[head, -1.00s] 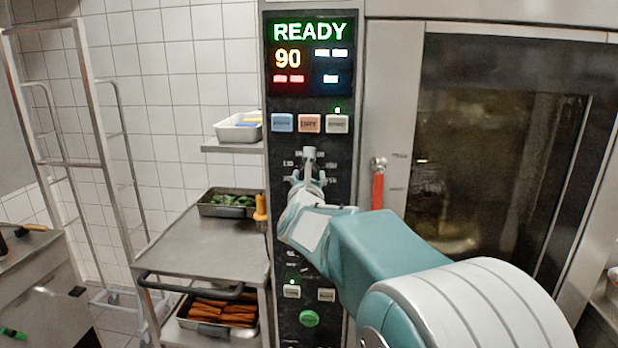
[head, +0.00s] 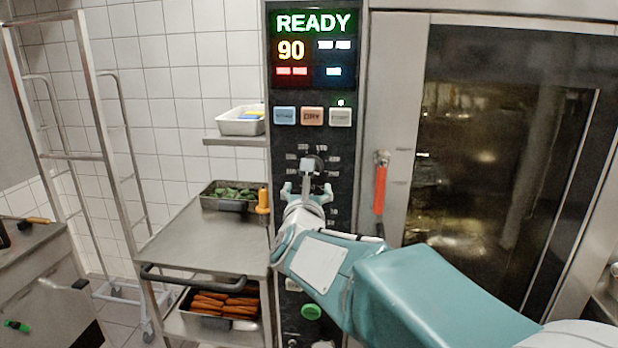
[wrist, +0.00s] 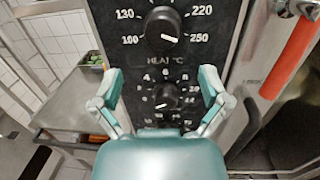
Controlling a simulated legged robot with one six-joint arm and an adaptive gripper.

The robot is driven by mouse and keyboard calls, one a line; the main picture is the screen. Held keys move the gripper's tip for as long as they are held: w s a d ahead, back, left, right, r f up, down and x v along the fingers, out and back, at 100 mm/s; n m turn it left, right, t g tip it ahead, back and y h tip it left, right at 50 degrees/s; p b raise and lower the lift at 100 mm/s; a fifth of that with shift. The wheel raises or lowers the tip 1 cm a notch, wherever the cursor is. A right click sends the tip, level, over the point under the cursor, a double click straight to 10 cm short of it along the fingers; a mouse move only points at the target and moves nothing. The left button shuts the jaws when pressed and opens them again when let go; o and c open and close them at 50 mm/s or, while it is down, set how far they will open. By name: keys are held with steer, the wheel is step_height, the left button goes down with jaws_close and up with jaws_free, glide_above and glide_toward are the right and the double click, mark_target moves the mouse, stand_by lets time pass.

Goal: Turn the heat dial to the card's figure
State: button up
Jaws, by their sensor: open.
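The heat dial (wrist: 162,28) is a black round knob on the dark control panel, with figures from 100 to 250 around it and "°C" lettering beneath. Its white mark points right and slightly down, toward 250. In the head view the dial (head: 312,164) is partly hidden by my gripper. My gripper (head: 306,190) is open and empty in front of the panel, just below the heat dial. In the wrist view its fingers (wrist: 160,88) stand apart on both sides of a lower, smaller dial (wrist: 165,97). I see no card with a figure.
The display (head: 313,47) reads READY and 90. Right of the panel are a red door handle (head: 380,188) and the oven's glass door (head: 490,170). A steel trolley (head: 200,245) with trays stands on the left, close to the panel. A small shelf (head: 236,142) sits above it.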

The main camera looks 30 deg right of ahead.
steer(key=v, duration=0.4)
stand_by(0.4)
steer(key=s+a+f+n+g+y, duration=0.25)
steer(key=s+a+n+y, duration=0.2)
steer(key=n, duration=0.75)
steer(key=s+a+f+n+g+y, duration=0.1)
steer(key=s+a+f+n+y, duration=0.35)
steer(key=n, duration=0.75)
steer(key=s+a+f+n+g, duration=0.1)
steer(key=s+f+n+g, duration=0.2)
steer(key=s+n, duration=0.4)
steer(key=s+f+n+g, duration=0.4)
steer(key=s+n, duration=0.3)
steer(key=n, duration=0.4)
steer(key=shift+s+a+f, duration=0.35)
steer(key=shift+f, duration=0.25)
